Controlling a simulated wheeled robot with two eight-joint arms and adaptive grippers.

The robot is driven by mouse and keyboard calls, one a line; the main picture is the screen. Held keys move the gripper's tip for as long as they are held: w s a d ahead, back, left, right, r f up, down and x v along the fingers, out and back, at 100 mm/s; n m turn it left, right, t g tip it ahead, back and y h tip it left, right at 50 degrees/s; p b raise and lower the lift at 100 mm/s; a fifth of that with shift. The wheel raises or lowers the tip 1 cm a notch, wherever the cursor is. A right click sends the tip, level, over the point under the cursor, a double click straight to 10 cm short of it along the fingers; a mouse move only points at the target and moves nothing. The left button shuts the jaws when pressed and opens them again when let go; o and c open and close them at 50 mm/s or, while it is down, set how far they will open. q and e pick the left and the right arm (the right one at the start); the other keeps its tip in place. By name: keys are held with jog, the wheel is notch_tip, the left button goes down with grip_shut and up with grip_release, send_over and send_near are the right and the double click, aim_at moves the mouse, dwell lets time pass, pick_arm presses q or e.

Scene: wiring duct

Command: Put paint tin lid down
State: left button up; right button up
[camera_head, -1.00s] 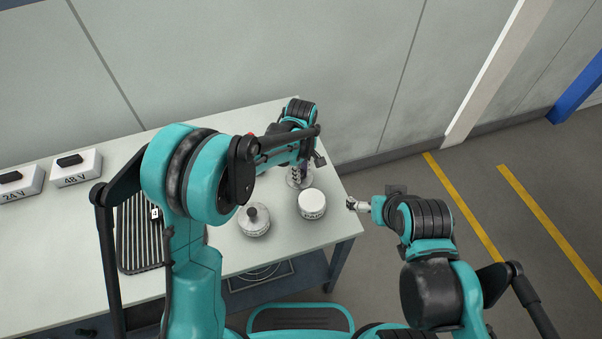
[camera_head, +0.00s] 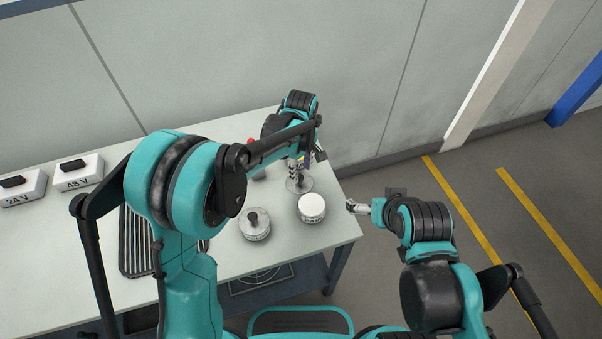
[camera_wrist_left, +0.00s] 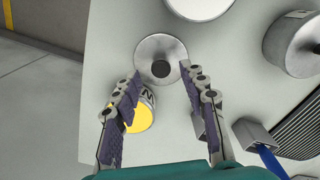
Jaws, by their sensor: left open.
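The paint tin lid is a round grey metal disc (camera_wrist_left: 148,49) with a dark knob, lying flat on the table in the left wrist view. In the head view its disc (camera_head: 301,186) shows below the left gripper. My left gripper (camera_wrist_left: 160,70) is open, its two fingers apart at the near side of the lid, with nothing held between them. An open tin with yellow inside (camera_wrist_left: 140,116) stands partly hidden behind one finger. My right gripper (camera_head: 357,206) is off the table's right side; its jaws are too small to read.
A white-topped tin (camera_head: 311,207) and a knobbed tin (camera_head: 255,224) stand close by. A dark ribbed tray (camera_head: 137,240) and boxes marked 24 V (camera_head: 22,190) and 48 V (camera_head: 78,174) are left. A grey holder with a blue item (camera_wrist_left: 252,133) stands near the fingers.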

aim_at(301, 177)
pick_arm(q)
notch_tip(301, 177, up, 8)
jog(key=f+p, duration=0.1)
jog(key=p, duration=0.1)
jog(key=s+a+r+m+t, duration=0.3)
jog(key=s+a+r+m, duration=0.2)
jog(key=s+a+r, duration=0.5)
jog(key=s+a+f+m+t, duration=0.3)
jog(key=s+a+m+t, duration=0.1)
jog(key=s+a, duration=0.4)
jog(key=shift+s+m, duration=0.4)
jog(key=shift+m, duration=0.3)
jog(key=shift+a, duration=0.1)
notch_tip(301, 177, down, 3)
jog(key=b, duration=0.3)
jog(key=shift+r, duration=0.1)
